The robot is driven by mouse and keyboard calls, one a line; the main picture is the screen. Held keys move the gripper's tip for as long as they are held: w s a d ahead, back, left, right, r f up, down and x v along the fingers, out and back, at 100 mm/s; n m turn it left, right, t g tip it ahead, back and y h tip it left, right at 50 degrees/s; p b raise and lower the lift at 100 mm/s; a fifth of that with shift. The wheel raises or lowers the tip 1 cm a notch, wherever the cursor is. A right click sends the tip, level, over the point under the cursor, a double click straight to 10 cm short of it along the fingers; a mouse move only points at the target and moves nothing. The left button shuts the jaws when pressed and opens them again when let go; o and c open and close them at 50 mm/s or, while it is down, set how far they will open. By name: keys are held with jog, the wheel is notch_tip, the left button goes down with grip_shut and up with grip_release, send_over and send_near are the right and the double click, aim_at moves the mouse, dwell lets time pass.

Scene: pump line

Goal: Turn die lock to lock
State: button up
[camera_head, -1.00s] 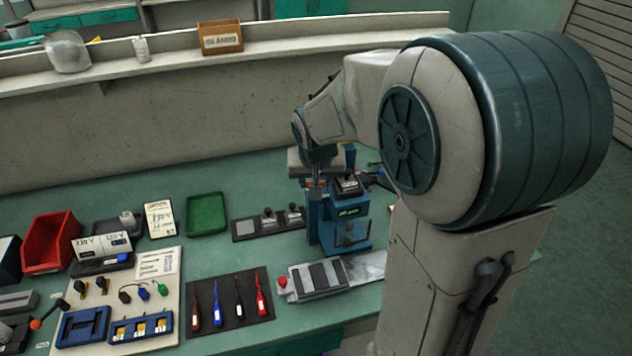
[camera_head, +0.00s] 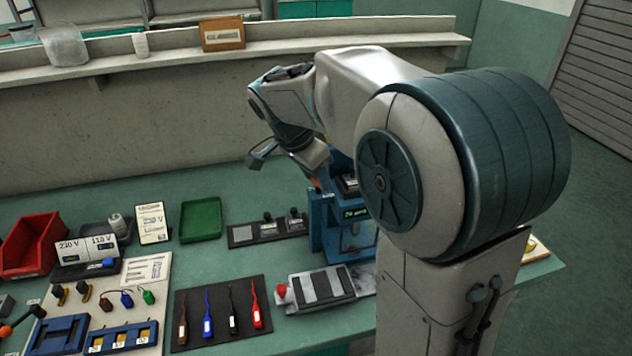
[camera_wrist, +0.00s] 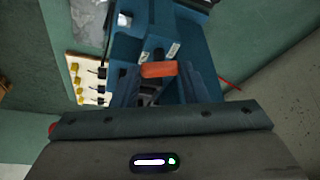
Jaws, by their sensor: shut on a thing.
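The blue press (camera_head: 330,228) with a small green display (camera_head: 354,212) stands on the green bench, partly hidden behind my arm. In the wrist view its blue body (camera_wrist: 205,40) fills the upper middle. An orange-red handle (camera_wrist: 158,70), apparently the die lock's, lies across between my fingertips. My gripper (camera_wrist: 160,78) is shut on this handle. How far the lock is turned cannot be told.
A dark plate with small fixtures (camera_head: 268,230) lies left of the press. A grey block with a red knob (camera_head: 318,290) lies in front, beside a dark mat (camera_head: 222,312) with coloured tools. A green tray (camera_head: 200,220) and a red bin (camera_head: 32,245) stand further left.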

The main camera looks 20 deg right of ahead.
jog(key=m, duration=0.1)
jog(key=m+g, duration=0.1)
jog(key=m, duration=0.1)
jog(key=m+g, duration=0.1)
jog(key=shift+w+m+b, duration=0.25)
jog(key=shift+m+b, duration=0.05)
jog(key=shift+m, duration=0.1)
dwell(0.4)
jog(key=o, duration=0.7)
jog(key=p+v, duration=0.1)
jog(key=v, duration=1.2)
jog(key=shift+a+r, duration=0.3)
jog(key=shift+r, duration=0.05)
